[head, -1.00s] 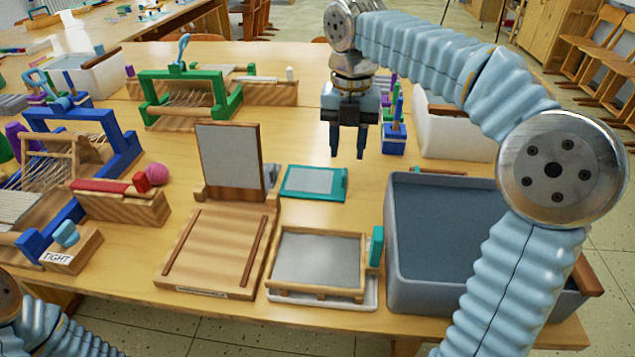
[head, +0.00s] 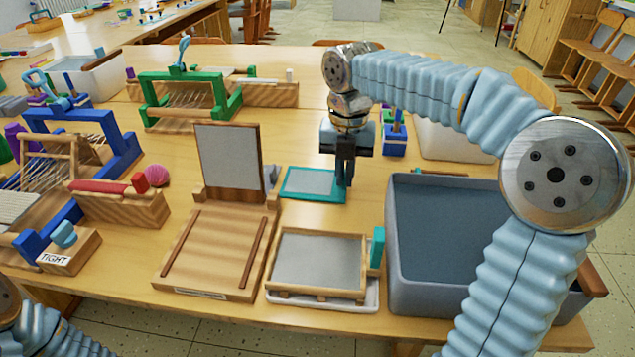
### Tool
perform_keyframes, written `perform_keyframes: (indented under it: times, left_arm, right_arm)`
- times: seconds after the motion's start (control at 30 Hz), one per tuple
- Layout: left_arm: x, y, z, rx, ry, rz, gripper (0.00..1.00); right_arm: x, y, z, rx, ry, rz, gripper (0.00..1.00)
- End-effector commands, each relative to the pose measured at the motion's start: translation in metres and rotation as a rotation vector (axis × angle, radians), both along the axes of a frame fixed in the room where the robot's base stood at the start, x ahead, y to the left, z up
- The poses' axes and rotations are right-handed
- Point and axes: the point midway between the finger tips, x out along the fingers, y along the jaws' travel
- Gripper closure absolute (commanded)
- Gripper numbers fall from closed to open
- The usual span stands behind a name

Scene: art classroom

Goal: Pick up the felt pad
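The felt pad (head: 309,182) is a flat grey pad with a teal border. It lies on the table behind the grey-topped wooden frame, right of the upright hinged board. My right gripper (head: 345,183) points down at the pad's right edge. Its two fingers are close together on the teal raised end there and hide most of that end. The pad still looks flat on the table. My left gripper is out of view; only part of my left arm shows at the bottom left.
A hinged wooden press (head: 213,248) stands left of the pad. A framed grey screen (head: 318,262) on a white tray is in front. A deep grey tub (head: 440,290) is at the right. A blue block holder (head: 394,146) and a white bin (head: 455,143) stand behind.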

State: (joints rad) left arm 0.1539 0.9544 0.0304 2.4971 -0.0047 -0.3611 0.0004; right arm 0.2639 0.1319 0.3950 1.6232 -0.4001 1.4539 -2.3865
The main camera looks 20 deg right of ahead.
Motion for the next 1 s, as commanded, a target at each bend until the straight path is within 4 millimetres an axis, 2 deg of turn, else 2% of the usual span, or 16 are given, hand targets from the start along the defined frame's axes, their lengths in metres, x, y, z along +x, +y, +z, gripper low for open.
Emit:
perform_keyframes:
  times: [0.33, 0.43, 0.57, 0.8, 1.0]
  left_arm:
    - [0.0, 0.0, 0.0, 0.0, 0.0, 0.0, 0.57]
    - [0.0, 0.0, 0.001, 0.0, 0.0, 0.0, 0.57]
    - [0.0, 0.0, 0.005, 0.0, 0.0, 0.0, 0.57]
    - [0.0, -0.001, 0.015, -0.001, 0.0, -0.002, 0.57]
    - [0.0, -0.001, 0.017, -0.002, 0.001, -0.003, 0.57]
  right_arm:
    - [0.0, 0.0, 0.0, 0.0, 0.0, 0.0, 1.0]
    - [0.001, 0.0, 0.006, 0.0, -0.002, 0.0, 1.0]
    - [0.001, 0.0, 0.028, 0.001, -0.004, 0.001, 1.0]
    - [0.001, 0.0, 0.08, 0.001, -0.003, 0.001, 1.0]
    - [0.001, 0.0, 0.099, -0.001, -0.001, 0.002, 1.0]
